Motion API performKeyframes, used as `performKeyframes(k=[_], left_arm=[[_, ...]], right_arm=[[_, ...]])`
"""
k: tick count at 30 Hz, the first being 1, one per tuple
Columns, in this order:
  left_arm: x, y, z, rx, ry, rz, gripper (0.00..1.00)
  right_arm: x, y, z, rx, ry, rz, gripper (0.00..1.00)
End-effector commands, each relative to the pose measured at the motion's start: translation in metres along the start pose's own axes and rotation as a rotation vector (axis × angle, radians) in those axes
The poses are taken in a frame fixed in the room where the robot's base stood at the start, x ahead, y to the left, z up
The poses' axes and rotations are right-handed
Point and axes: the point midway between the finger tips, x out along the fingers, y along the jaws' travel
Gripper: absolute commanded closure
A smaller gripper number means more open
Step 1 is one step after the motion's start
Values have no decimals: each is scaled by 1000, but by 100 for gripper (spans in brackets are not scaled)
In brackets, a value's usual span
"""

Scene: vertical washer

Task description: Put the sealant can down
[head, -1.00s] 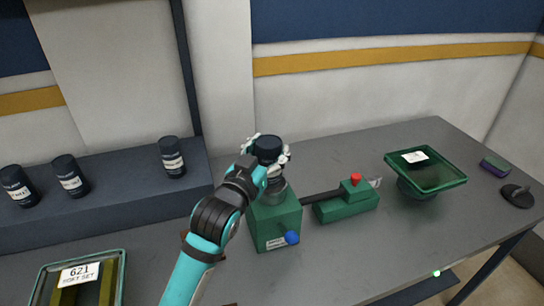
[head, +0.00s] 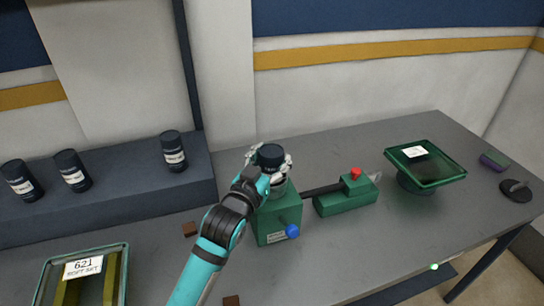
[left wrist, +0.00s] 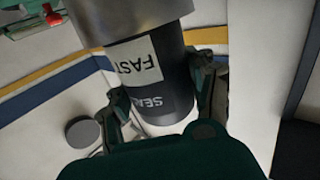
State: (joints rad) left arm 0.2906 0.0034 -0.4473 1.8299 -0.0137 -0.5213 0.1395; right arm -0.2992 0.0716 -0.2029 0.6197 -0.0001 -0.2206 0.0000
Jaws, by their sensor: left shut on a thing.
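The sealant can (head: 271,155) is dark and upright, held over the green box-shaped machine (head: 279,220) with a blue knob. My left gripper (head: 268,166) is shut around it. In the left wrist view the can (left wrist: 150,75), with a white label reading "FAST" and "SEA…", sits between the fingers of the gripper (left wrist: 165,115). Its far end meets a grey cylinder (left wrist: 130,18) on the machine. I cannot tell whether it is inside or only against it. My right gripper is not in view.
Several similar dark cans, one here (head: 173,151), stand on a raised shelf (head: 110,207) at left. A green tray (head: 122,275) labelled 621 is at front left.

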Motion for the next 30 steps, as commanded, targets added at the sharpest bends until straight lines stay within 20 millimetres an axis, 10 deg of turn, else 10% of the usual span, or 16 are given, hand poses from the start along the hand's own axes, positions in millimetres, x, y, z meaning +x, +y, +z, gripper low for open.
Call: performKeyframes(k=[3,4,9,23,30], left_arm=[[0,0,2,0,3,0,97],[0,0,4,0,-1,0,43],[0,0,4,0,-1,0,21],[-1,0,-13,1,1,0,18],[-53,0,-5,0,0,0,18]], right_arm=[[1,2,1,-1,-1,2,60],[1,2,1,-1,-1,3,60],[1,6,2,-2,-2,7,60],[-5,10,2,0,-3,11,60],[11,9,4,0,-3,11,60]])
